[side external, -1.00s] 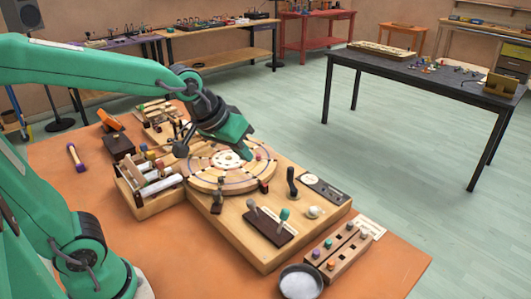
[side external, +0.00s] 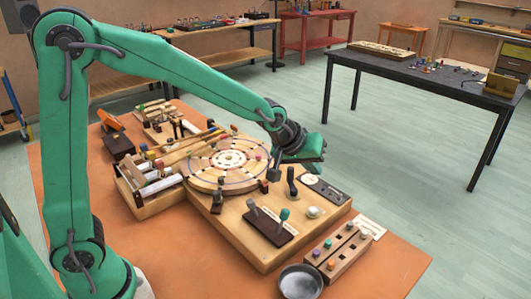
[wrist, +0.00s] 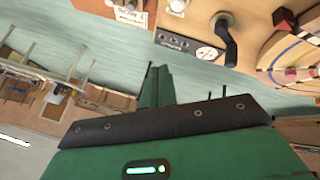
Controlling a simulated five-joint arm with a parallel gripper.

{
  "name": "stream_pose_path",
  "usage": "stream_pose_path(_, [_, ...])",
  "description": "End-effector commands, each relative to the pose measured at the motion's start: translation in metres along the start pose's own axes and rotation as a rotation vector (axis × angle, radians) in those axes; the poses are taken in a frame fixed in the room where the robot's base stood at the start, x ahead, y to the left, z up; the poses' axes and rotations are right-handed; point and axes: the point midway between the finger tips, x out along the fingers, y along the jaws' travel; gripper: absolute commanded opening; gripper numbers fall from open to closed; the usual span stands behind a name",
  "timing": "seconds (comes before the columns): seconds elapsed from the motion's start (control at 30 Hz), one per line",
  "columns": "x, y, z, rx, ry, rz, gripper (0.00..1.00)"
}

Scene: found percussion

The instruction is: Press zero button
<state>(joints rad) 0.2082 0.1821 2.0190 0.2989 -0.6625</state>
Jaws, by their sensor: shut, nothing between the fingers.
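My gripper (side external: 314,150) is shut and empty. In the side view it hangs above the far right edge of the wooden board (side external: 238,235), to the right of the round wooden disc (side external: 187,185). Its fingers also show in the wrist view (wrist: 155,86), pointing away over the floor. A dark panel (side external: 323,188) with small round controls lies on the board below it; it also shows in the wrist view (wrist: 174,41). A white knob (side external: 314,212) stands in front of the panel. I cannot read which control is the zero button.
A black handle (side external: 291,182) stands upright near my gripper. Two levers (side external: 268,222) rise at the front. A block with coloured pegs (side external: 336,254) and a round dish (side external: 300,282) sit at front right. A dark table (side external: 430,75) stands beyond open floor.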

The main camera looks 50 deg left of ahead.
Motion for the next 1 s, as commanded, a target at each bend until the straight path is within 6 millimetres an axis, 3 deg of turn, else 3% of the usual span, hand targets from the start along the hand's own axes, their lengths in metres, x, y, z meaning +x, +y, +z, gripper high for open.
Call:
stream_pose_path(0.73, [0.013,0.002,0.002,-0.015,0.0,0.005,0.0])
stream_pose_path(1.0, [0.027,-0.005,0.011,-0.014,-0.002,0.004,0.0])
